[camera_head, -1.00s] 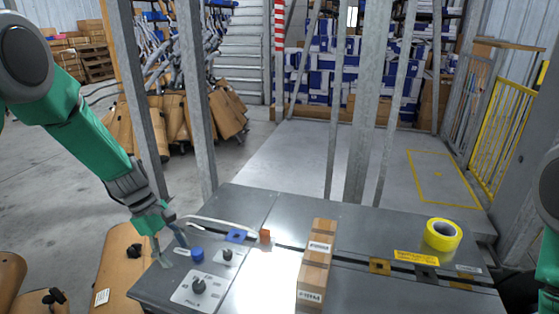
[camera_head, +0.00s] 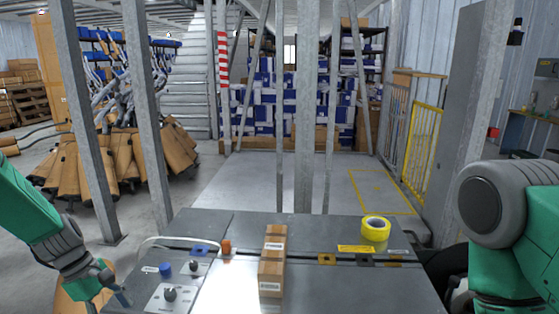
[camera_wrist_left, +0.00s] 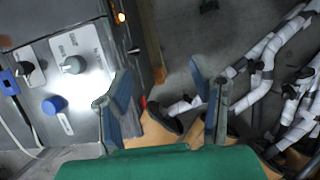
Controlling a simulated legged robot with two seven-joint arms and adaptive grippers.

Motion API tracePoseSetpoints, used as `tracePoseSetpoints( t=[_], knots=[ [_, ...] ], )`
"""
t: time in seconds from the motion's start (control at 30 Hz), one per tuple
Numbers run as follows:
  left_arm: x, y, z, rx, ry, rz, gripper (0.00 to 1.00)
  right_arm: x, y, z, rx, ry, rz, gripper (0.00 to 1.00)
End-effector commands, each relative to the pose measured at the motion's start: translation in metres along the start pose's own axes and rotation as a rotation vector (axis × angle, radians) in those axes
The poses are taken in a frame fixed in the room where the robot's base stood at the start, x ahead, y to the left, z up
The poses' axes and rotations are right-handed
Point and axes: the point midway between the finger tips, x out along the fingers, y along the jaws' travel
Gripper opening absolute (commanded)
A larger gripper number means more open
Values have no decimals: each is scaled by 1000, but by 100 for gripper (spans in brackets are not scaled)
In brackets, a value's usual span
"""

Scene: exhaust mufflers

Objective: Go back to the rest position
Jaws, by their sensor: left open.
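My left gripper (camera_head: 112,287) is at the left front corner of the grey machine table (camera_head: 340,290), its fingers pointing down and right. In the left wrist view it is open (camera_wrist_left: 163,95), with nothing between its fingers. Brown muffler parts and the floor show behind it. The machine's control panel, with dark knobs (camera_wrist_left: 73,65) and a blue button (camera_wrist_left: 54,104), lies to the left in that view. My right arm (camera_head: 500,215) comes in at the right edge; its gripper is not visible.
Grey posts (camera_head: 153,120) rise behind the table. Mufflers (camera_head: 125,160) are piled at the left. White-wrapped pipes (camera_wrist_left: 262,75) show in the wrist view.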

Motion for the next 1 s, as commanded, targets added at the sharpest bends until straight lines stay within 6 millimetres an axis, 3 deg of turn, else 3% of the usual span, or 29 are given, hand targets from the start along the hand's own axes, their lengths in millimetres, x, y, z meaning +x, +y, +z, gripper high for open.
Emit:
tracePoseSetpoints(
  t=[0.27,0.47,0.57,0.73,0.9,1.0],
  knots=[
    [50,-40,-6,161,114,-61,51,0,0,-1,0,3,0,0],
    [91,-85,-8,362,218,-121,51,0,0,-1,0,2,0,0],
    [113,-116,-8,508,269,-164,51,0,0,-1,0,2,0,0],
    [151,-192,6,894,343,-249,51,0,0,-1,0,2,0,0],
    [166,-258,34,1282,352,-273,51,0,0,-1,0,2,0,0],
    [166,-279,48,1423,343,-264,51,0,0,-1,0,2,0,0]
  ],
)
